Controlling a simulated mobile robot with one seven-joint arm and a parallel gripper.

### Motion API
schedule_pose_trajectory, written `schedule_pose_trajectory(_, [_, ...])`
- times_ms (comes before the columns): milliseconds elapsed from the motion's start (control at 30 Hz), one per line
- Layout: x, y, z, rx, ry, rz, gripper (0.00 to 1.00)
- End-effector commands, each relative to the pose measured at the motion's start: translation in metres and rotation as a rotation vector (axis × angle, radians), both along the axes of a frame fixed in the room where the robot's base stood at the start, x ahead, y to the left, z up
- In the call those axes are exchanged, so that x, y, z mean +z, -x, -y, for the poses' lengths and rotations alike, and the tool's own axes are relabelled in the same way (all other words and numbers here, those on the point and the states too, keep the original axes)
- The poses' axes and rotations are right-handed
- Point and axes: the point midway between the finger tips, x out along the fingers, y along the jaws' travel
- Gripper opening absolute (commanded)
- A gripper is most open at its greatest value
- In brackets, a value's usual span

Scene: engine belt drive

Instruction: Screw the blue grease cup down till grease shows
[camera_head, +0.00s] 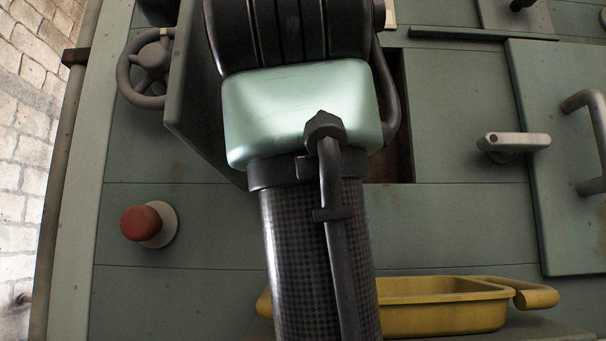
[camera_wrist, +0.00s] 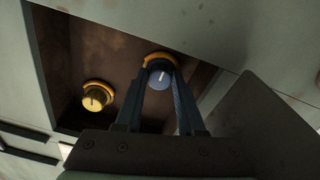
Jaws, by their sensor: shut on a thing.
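In the wrist view the blue grease cup (camera_wrist: 160,77) sits inside a dark recess, with an orange-yellow ring around its upper side and a pale line on its face. My gripper (camera_wrist: 161,82) reaches into the recess and is shut on the blue cup, one finger at each side. A yellow grease cup (camera_wrist: 95,98) with a similar ring and pale line sits to the left, apart from the fingers. I see no grease that I can make out. In the head view my arm hides both cups and my fingers.
An opened door panel (camera_head: 205,95) stands left of the recess, close to my arm. Around it are a handwheel (camera_head: 150,68), a red button (camera_head: 141,223), a lever handle (camera_head: 514,141) and a door with a grab handle (camera_head: 582,150). A yellow tray (camera_head: 440,305) stands below.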

Motion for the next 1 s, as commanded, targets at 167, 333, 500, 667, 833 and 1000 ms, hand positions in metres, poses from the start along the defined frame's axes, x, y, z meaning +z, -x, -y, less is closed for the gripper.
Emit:
schedule_pose_trajectory(167, [0.005, 0.001, 0.0, 0.001, -0.001, 0.014, 0.61])
schedule_pose_trajectory(333, [0.003, 0.001, 0.0, 0.0, 0.0, 0.01, 0.68])
schedule_pose_trajectory(500, [0.002, 0.001, 0.0, 0.001, 0.001, 0.008, 0.68])
schedule_pose_trajectory(667, [-0.001, 0.015, 0.0, 0.001, 0.001, 0.012, 0.68])
schedule_pose_trajectory(833, [-0.006, 0.05, -0.001, 0.001, 0.0, 0.015, 0.68])
schedule_pose_trajectory(1000, [-0.007, 0.089, -0.001, 0.001, 0.001, 0.016, 0.68])
